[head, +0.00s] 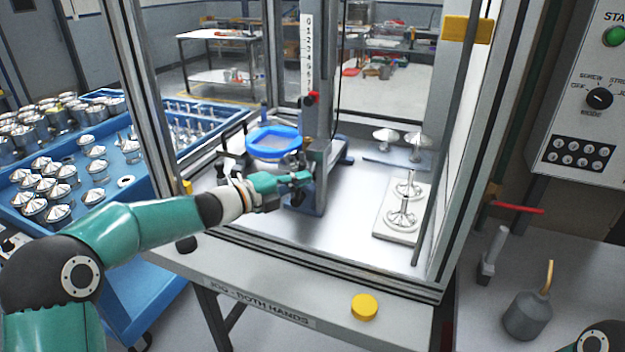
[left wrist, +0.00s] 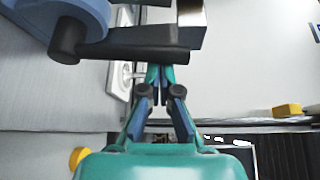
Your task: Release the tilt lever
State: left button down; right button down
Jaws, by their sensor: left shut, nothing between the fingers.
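The fixture stands inside the framed enclosure, with a blue ring (head: 273,142) on a grey upright column (head: 318,135). My left gripper (head: 306,178) is at the front of this column, below the ring, its fingers shut and empty. In the left wrist view my shut fingertips (left wrist: 160,74) are close to a dark rod-like bar (left wrist: 125,52), which looks like the tilt lever. I cannot tell whether they touch it. The bar runs sideways beside a blue rounded part (left wrist: 75,18). The lever is not clearly visible in the head view, where my gripper is in front. My right gripper is out of view.
A pale plate (head: 405,232) with metal spindle parts lies right of the fixture. Blue trays of metal parts (head: 80,165) stand left, outside the enclosure. A yellow button (head: 364,306) is on the front ledge. The enclosure's frame post (head: 460,140) stands on the right.

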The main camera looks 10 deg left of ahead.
pick_arm(q)
jog(key=shift+w+a+r+n+h+p, duration=0.15)
jog(key=shift+a+n+h+p, duration=0.15)
jog(key=shift+a+p, duration=0.55)
jog(key=s+d+b, duration=0.1)
jog(key=d+b, duration=0.1)
jog(key=d, duration=0.2)
jog(key=b+v, duration=0.1)
jog(key=v, duration=0.9)
jog(key=shift+s+f, duration=0.3)
